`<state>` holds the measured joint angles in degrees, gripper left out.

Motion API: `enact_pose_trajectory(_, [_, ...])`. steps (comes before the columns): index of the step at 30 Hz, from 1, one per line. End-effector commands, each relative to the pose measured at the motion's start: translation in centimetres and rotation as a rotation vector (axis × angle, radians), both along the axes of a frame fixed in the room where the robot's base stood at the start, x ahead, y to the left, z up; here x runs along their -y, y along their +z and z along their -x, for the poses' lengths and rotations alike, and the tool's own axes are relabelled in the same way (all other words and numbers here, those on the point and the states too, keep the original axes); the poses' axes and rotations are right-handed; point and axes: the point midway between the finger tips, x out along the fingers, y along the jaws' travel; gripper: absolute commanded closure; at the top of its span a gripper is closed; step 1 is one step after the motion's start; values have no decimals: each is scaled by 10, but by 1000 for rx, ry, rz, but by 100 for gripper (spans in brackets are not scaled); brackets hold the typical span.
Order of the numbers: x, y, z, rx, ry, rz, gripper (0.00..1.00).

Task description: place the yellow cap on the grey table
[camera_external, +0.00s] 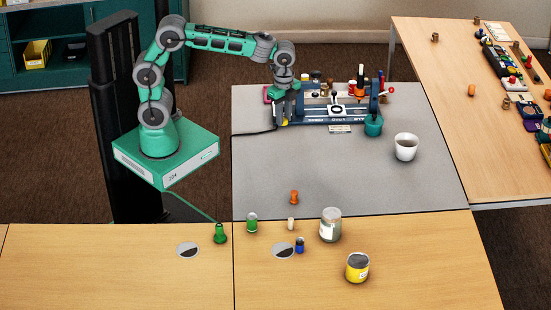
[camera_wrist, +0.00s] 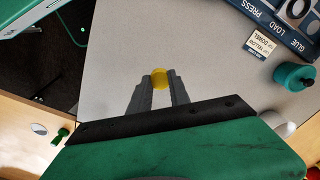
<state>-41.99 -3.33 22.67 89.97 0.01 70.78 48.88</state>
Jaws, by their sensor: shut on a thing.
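The yellow cap (camera_wrist: 159,76) is a small round piece between my fingertips in the wrist view. My gripper (camera_wrist: 160,82) is shut on it. In the external view my gripper (camera_external: 285,119) points down over the back left part of the grey table (camera_external: 330,178), just left of the press. Only a speck of yellow shows at the fingertips there. I cannot tell whether the cap touches the table. The grey tabletop also lies under the fingers in the wrist view (camera_wrist: 215,85).
The blue press (camera_external: 330,115) with several small parts stands right of my gripper. A teal spool (camera_external: 373,126) and a white cup (camera_external: 405,147) are farther right. An orange peg (camera_external: 294,197) stands near the front edge. The middle of the grey table is clear.

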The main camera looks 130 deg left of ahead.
Motion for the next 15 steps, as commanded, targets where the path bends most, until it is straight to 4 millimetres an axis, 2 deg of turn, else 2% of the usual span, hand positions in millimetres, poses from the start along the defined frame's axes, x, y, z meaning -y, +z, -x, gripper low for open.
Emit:
enact_pose_trajectory(5, [-29,0,29,0,185,1,100])
enact_pose_trajectory(15, [-28,-2,27,0,578,-1,100])
